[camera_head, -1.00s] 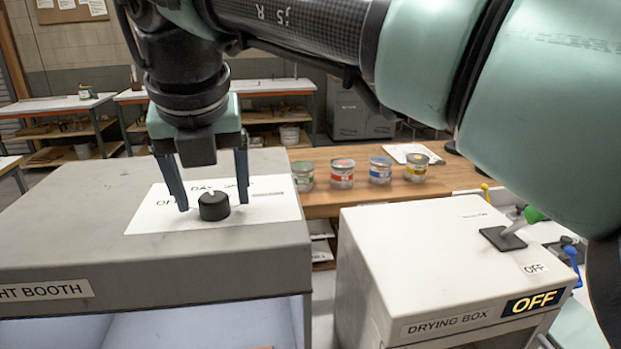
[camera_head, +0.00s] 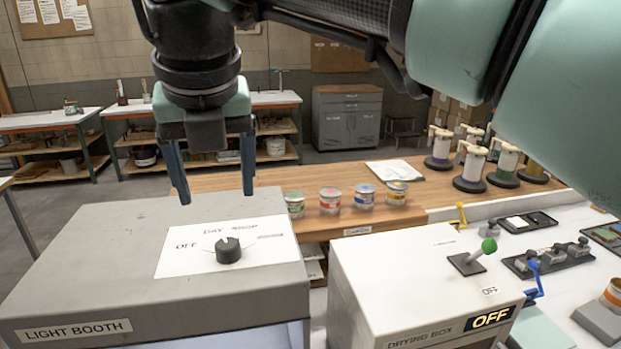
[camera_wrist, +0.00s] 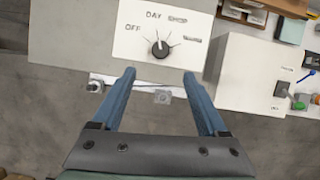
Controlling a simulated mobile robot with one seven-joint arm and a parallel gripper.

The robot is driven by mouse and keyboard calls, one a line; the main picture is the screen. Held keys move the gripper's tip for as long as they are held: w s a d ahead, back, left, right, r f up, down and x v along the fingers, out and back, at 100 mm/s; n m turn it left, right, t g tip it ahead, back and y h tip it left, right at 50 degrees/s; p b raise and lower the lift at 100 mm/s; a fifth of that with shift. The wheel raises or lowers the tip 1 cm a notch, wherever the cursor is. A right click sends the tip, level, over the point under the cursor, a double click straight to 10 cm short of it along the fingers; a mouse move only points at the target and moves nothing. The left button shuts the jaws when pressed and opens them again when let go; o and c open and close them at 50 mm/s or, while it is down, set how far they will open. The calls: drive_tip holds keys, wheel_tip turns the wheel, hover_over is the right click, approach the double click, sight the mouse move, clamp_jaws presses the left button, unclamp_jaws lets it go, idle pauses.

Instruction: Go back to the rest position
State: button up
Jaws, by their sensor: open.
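My gripper (camera_head: 215,196) is open and empty, with its two blue fingers pointing down. In the head view it hangs above the light booth (camera_head: 110,258), up and behind the black knob (camera_head: 229,250) and apart from it. The knob sits on a white label plate marked OFF and DAY; a further label is too small to read. In the wrist view the gripper (camera_wrist: 160,78) has its fingers spread, and the knob (camera_wrist: 160,48) shows beyond the fingertips, untouched.
The drying box (camera_head: 375,275) stands right of the booth, with a green-tipped lever (camera_head: 489,246) and an OFF display. Several paint cans (camera_head: 330,200) and a paper sheet (camera_head: 394,169) are on the wooden bench behind. Dispensers (camera_head: 474,165) stand at the right. Open air surrounds my gripper.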

drive_tip(key=shift+d+r, duration=0.1)
